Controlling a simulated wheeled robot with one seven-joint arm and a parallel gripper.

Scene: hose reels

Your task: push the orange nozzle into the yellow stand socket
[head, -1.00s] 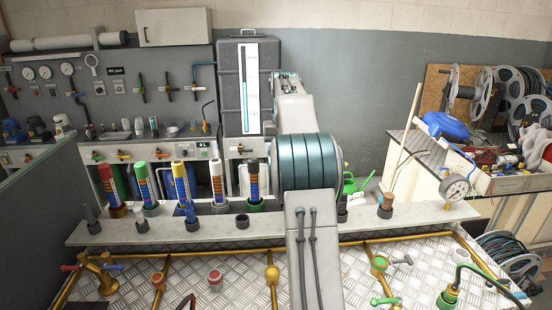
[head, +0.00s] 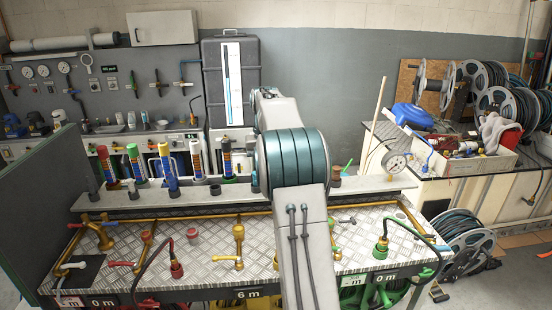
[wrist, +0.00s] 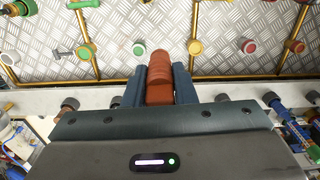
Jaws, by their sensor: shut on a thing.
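An orange-brown ribbed nozzle (wrist: 160,78) is between the two dark fingers of my gripper (wrist: 163,84) in the wrist view. The fingers are shut on it. In the head view my own arm hides the gripper and the held nozzle. A round yellow-orange fitting (wrist: 195,47) on a brass pipe lies just beyond the fingers, apart from the nozzle. A yellow brass stand (head: 238,231) rises from the bench, left of my arm in the head view. I cannot tell for sure which part is the yellow socket.
A pale shelf (head: 140,209) with several coloured nozzles upright runs behind the metal bench. A red cap (head: 193,236), a red hose end (head: 176,268) and a green hose end (head: 381,249) stand on the bench. A gauge (head: 396,163) is at the right.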

